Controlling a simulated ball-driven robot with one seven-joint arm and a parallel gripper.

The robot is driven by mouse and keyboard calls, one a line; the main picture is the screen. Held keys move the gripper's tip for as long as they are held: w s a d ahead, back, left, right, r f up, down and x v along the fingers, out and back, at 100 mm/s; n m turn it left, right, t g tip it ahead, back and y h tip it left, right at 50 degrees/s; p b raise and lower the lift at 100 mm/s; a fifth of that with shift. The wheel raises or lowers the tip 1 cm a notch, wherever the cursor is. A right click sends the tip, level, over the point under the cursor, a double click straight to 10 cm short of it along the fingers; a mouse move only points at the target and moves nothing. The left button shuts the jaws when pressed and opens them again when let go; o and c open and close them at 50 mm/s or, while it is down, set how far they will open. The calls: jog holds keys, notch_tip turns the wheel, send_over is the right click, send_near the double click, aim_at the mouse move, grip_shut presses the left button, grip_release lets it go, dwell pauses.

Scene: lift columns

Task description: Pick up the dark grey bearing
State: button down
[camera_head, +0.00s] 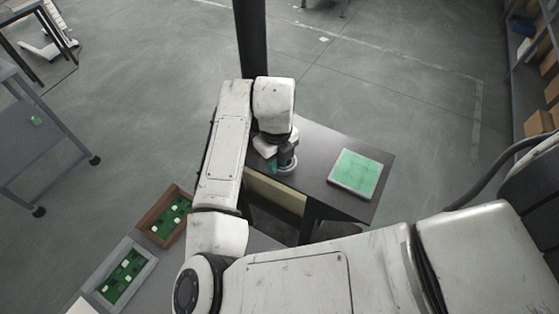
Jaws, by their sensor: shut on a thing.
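My gripper (284,157) is at the end of my white arm, pointing down over the dark table, near its left part. It is shut on a small round grey thing, the bearing (288,163), which sits at or just above the table top; I cannot tell whether it touches. My wrist and hand hide part of it. A small green patch shows just left of the bearing, too small to make out.
A green-topped light tray (355,174) lies on the dark table (318,150), right of my gripper. A brown tray (150,219) and a grey tray (107,288) with green boards stand lower left. A grey cart (38,130) is at left. A dark column rises behind my arm.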

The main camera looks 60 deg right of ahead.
jog(key=shift+r, duration=0.6)
jog(key=s+a+r+b, duration=0.2)
jog(key=s+a+r, duration=0.6)
jog(key=s+r, duration=0.3)
jog(key=shift+s+r, duration=0.25)
jog(key=shift+r, duration=0.65)
